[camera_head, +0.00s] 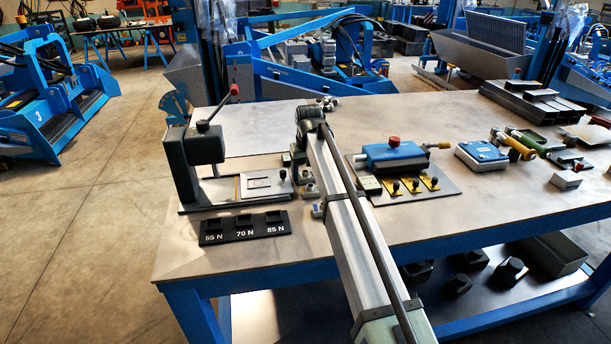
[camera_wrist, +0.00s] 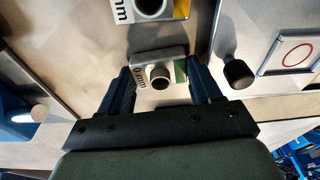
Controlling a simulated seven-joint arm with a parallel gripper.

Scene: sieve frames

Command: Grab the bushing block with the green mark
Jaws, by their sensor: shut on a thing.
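The bushing block with the green mark (camera_wrist: 158,74) is in the middle of the wrist view. It is a light block with a round hollow bushing, a partly hidden "mm" label on its left and a green patch on its right. My gripper (camera_wrist: 162,84) is shut on it, one dark finger at each side. Another bushing block (camera_wrist: 151,8), with a yellow patch, lies just beyond it, cut off by the top edge. In the head view my arm hides most of the gripper and the held block.
A lever press (camera_head: 190,165) stands left of my arm on the workbench (camera_head: 440,115), with a black rack (camera_head: 245,228) marked 55 N, 70 N and 85 N before it. A blue fixture (camera_head: 393,154) stands right. In the wrist view, a dark knob (camera_wrist: 238,73) is close right.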

